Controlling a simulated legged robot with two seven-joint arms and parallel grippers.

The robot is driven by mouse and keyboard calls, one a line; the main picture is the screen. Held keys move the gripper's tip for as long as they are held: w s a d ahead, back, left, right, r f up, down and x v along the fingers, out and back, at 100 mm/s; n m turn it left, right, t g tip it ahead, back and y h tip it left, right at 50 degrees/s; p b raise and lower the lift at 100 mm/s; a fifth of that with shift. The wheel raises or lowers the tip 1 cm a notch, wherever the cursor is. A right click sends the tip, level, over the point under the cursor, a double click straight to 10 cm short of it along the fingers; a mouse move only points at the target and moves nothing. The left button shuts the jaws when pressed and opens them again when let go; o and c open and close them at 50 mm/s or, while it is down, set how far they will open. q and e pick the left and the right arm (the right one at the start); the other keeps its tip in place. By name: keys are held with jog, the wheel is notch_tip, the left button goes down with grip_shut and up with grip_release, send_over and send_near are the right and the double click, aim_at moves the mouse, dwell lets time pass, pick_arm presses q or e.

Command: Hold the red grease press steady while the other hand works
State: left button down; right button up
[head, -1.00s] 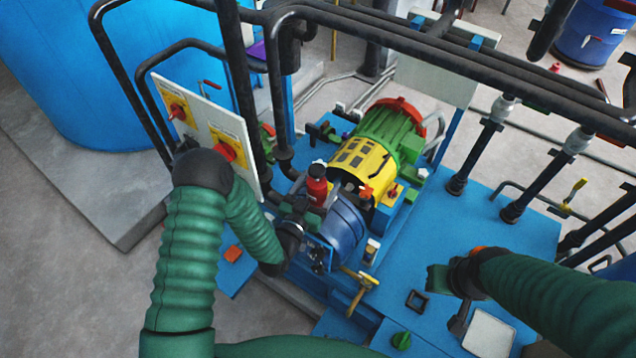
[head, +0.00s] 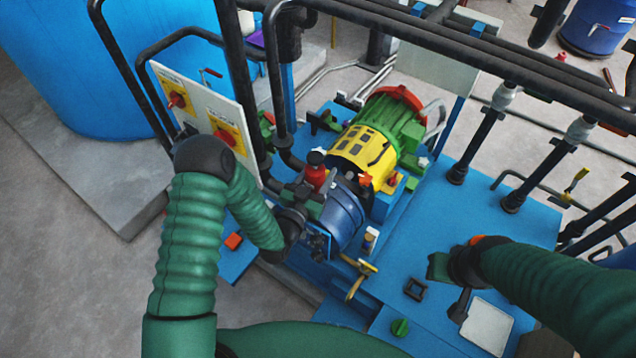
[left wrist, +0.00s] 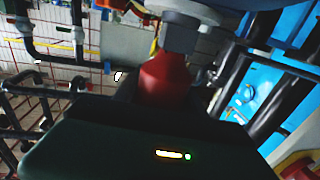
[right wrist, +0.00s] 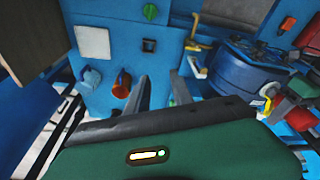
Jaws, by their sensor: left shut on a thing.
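The red grease press (head: 316,172), with a dark cap, stands beside the blue pump housing (head: 340,215) and the yellow and green motor (head: 375,145). My left gripper (head: 308,196) is shut on its red body. The left wrist view also shows the red press (left wrist: 163,78) between the dark fingers, partly hidden by the gripper's housing. My right gripper (head: 446,288) is over the blue base at the right, apart from the press. In the right wrist view its two fingers (right wrist: 160,92) stand apart with nothing between them.
Black pipes (head: 470,65) cross above the blue base (head: 470,205). A panel with red-and-yellow switches (head: 225,135) stands left of the press. A yellow-handled valve (head: 358,275), a green knob (head: 400,327) and a pale square plate (head: 487,326) are near the front.

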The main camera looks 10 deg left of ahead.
jog(key=w+t, duration=0.1)
jog(key=w, duration=0.2)
jog(key=w+r+n+t, duration=0.1)
jog(key=w, duration=0.2)
jog(key=w+r+t, duration=0.1)
jog(key=w, duration=0.2)
jog(key=shift+d+n, duration=0.2)
jog(key=shift+n, duration=0.2)
grip_shut()
jog(key=w+a+r+n+t+y, duration=0.2)
jog(key=w+a, duration=0.1)
jog(key=w, duration=0.2)
jog(key=w+a+r+n+t+y, duration=0.1)
jog(key=w+a+r+t, duration=0.15)
jog(key=w, duration=0.25)
jog(key=s+a+r+n+g+y, duration=0.1)
jog(key=a+r+n+g+y, duration=0.1)
jog(key=a, duration=0.6)
jog(key=s+a+r+n+g+y, duration=0.1)
jog(key=a+r+n+g+y, duration=0.1)
jog(key=a+r+n+y, duration=0.3)
jog(key=a+n+y, duration=0.1)
jog(key=a+y, duration=0.1)
jog(key=y, duration=0.2)
jog(key=shift+s+a+r+n, duration=0.2)
jog(key=shift+s+a+n, duration=0.2)
